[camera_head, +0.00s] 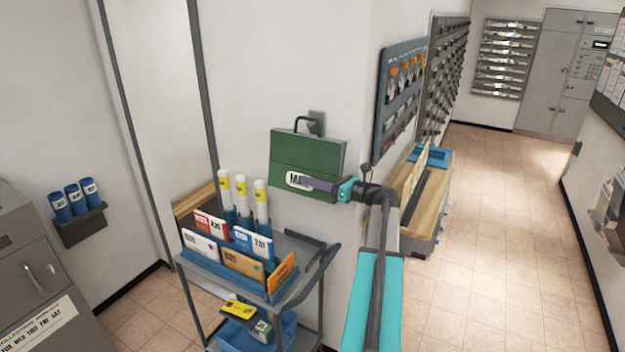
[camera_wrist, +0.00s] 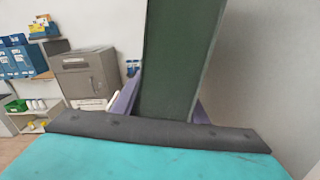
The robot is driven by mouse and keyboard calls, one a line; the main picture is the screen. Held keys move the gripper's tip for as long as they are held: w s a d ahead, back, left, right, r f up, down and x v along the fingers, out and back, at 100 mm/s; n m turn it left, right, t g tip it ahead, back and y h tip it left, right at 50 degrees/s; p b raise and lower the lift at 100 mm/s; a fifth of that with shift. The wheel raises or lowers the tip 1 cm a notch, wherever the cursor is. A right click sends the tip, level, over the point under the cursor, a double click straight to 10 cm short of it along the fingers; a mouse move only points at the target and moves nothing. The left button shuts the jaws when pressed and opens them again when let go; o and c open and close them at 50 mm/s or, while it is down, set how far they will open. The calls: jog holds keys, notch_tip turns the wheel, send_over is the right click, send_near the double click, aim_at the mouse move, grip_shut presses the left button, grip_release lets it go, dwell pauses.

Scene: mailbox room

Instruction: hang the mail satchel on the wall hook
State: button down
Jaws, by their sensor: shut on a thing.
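The green mail satchel (camera_head: 308,152) is upright against or close to the white wall corner, with its dark handle loop at the top and a white label on its front. A grey wall hook plate (camera_head: 318,117) shows just behind the handle. I cannot tell whether the handle is over the hook or in front of it. My gripper (camera_head: 318,184) reaches in from the right, its purple fingers shut on the satchel's lower part, covering some of the label. In the wrist view the satchel (camera_wrist: 178,60) stands as a green slab between the purple fingers (camera_wrist: 160,108).
A grey cart (camera_head: 225,262) with envelopes and tubes stands below and left of the satchel. A key board (camera_head: 400,85) hangs on the wall to the right, above a wooden bench (camera_head: 432,195). A grey cabinet (camera_head: 35,265) is at far left. The tiled aisle at right is clear.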

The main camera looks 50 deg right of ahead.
jog(key=shift+d+f, duration=0.2)
jog(key=shift+f, duration=0.2)
jog(key=shift+f, duration=0.1)
dwell(0.5)
jog(key=c, duration=1.1)
grip_release()
jog(key=shift+o, duration=0.5)
jog(key=shift+f, duration=0.1)
jog(key=b+v, duration=0.4)
jog(key=v, duration=0.9)
jog(key=shift+s, duration=0.35)
